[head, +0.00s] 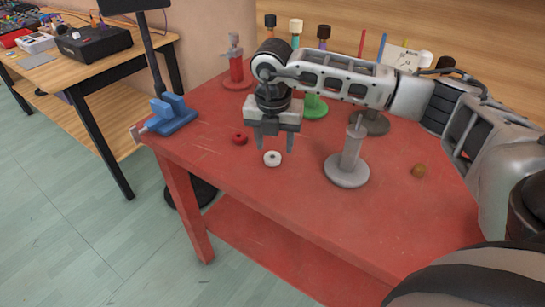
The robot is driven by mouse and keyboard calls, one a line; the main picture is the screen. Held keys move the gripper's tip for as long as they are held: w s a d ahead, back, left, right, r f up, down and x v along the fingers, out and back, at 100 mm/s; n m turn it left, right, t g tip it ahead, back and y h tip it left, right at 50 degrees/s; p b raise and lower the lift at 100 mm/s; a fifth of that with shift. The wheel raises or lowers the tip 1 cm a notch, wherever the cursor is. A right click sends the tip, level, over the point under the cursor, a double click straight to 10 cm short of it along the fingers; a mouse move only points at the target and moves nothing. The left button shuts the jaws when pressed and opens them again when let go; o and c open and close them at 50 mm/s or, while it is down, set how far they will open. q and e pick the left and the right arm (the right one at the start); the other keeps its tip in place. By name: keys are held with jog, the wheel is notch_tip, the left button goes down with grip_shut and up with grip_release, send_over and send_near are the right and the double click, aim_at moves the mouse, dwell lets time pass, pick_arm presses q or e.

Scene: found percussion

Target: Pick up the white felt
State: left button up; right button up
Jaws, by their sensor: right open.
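The white felt (272,158) is a small white ring with a dark centre hole, lying flat on the red table (310,205). My right gripper (274,146) points down from the arm that comes in from the right. Its two fingers are apart and empty, and they appear just above and behind the white felt. I cannot tell the exact height of the fingertips over the table. My left gripper is not in the head view.
A red ring (239,138) lies left of the gripper. Red (236,70) and green (315,108) stands are behind. A blue clamp (170,114) sits at the left corner. The table front is clear.

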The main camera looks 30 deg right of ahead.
aim_at(275, 151)
jog(key=shift+w+d+f, duration=0.15)
jog(key=shift+f, duration=1.7)
jog(key=c, duration=0.8)
jog(key=shift+r, duration=0.15)
